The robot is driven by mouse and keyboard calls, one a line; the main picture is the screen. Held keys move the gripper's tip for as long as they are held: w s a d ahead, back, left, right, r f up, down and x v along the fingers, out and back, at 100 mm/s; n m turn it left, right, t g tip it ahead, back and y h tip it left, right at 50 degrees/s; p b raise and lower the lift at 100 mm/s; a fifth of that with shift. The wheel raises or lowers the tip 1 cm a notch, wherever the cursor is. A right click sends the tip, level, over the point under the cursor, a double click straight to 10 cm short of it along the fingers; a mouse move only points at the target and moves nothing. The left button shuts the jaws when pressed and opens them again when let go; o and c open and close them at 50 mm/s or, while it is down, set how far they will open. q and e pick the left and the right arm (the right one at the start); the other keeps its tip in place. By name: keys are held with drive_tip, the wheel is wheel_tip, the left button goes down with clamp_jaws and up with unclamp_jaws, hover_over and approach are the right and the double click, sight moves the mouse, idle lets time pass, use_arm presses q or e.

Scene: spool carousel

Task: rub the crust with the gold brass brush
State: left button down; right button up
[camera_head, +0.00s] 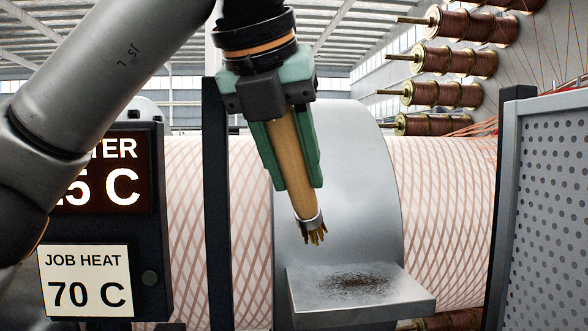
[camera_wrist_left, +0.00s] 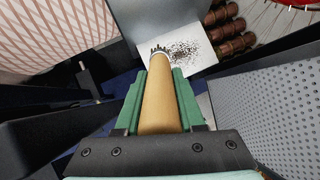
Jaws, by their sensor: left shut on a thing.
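My left gripper (camera_head: 293,165) is shut on the wooden handle of the gold brass brush (camera_head: 311,228). The brush points down with a slight tilt, its bristles lowest, and hangs above the crust, apart from it in the head view. The crust (camera_head: 352,282) is a dark speckled patch on a flat grey metal ledge (camera_head: 410,297). In the left wrist view the brush handle (camera_wrist_left: 160,105) runs forward between the green fingers, and its bristles overlap the left edge of the crust (camera_wrist_left: 187,50). My right gripper is not in view.
A curved grey metal plate (camera_head: 345,160) stands behind the ledge, in front of a drum with crossed copper lines (camera_head: 450,200). A perforated panel (camera_head: 550,200) is on the right. A dark post (camera_head: 217,200) and a sign reading JOB HEAT 70 C (camera_head: 85,281) are on the left.

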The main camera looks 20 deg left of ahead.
sight(294, 139)
use_arm(q)
drive_tip(key=shift+r, duration=1.5)
drive_tip(key=shift+f, duration=0.1)
drive_tip(key=shift+s+d+f+b, duration=0.15)
drive_tip(key=shift+d+f+b, duration=0.05)
drive_tip(key=shift+f+b, duration=0.25)
drive_tip(key=shift+s+d+f+b, duration=0.15)
drive_tip(key=shift+f+b, duration=0.3)
drive_tip(key=shift+a, duration=0.1)
